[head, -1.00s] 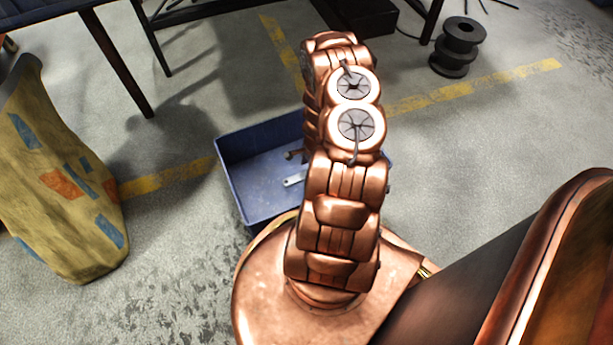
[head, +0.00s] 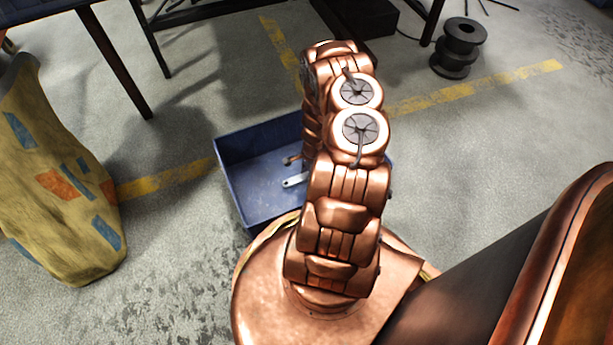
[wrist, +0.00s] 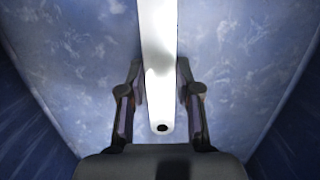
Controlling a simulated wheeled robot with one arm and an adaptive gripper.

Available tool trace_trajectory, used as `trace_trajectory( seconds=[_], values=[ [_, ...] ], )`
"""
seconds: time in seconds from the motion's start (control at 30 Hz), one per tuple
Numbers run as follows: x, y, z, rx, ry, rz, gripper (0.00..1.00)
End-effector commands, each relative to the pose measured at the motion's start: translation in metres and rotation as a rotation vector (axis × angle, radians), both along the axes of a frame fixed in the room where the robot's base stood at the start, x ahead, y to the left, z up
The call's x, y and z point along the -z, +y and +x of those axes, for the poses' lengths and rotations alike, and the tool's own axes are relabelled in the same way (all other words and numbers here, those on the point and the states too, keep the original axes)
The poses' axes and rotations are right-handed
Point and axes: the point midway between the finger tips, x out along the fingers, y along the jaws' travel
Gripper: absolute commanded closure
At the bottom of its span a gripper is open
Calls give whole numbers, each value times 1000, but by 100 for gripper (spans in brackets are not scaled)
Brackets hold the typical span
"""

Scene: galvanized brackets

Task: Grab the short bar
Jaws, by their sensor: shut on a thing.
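In the wrist view a pale flat bar (wrist: 158,45) with a round hole near its rounded end runs down the middle between the two fingers. My gripper (wrist: 160,88) is shut on this bar, one finger on each side. The bar's far end runs out of the top of the picture, so its full length is hidden. In the head view a light bar end with a hole (head: 294,180) shows in the blue bin (head: 240,190). My arm hides my gripper and much of the bin there.
A small copper-coloured piece (head: 291,160) shows in the bin beside my arm. A yellow patched sack-like object (head: 65,190) stands at the left. A dark spool (head: 459,48) stands at the back right. A table leg (head: 115,62) is at the back left. Open concrete floor lies right of the bin.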

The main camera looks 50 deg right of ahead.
Motion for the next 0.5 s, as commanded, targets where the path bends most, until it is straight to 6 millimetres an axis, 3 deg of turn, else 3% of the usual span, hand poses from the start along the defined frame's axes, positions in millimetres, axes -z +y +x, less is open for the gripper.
trace_trajectory(
  seconds=[0.5],
  values=[
    [-3, 0, 0, 0, 0, 0, 100]
  ],
)
